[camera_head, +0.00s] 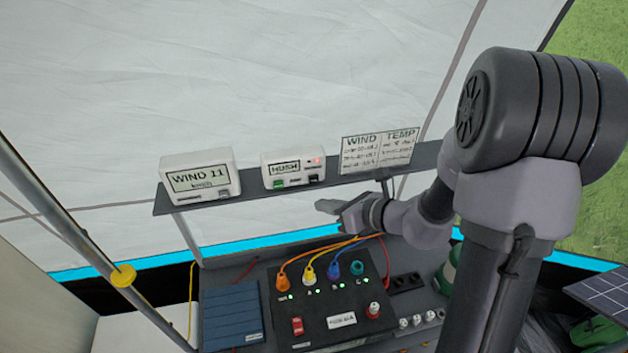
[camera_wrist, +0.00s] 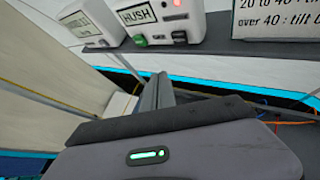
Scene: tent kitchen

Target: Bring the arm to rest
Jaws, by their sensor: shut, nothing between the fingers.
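My gripper (camera_head: 327,206) is shut and empty in the head view, in the air just below the front edge of the shelf. It points left, above and behind the cables of the black power box. In the wrist view my gripper (camera_wrist: 158,88) shows as closed grey fingers, with the shelf devices beyond. My arm rises on the right of the head view and bends back down to the gripper.
A shelf (camera_head: 220,198) carries a WIND 11 box (camera_head: 200,176), a HUSH box (camera_head: 293,167) and a WIND/TEMP card (camera_head: 378,150). Below stand the power box (camera_head: 335,310) with several coloured cables and a blue panel (camera_head: 233,315). A slanted pole (camera_head: 80,235) is at left.

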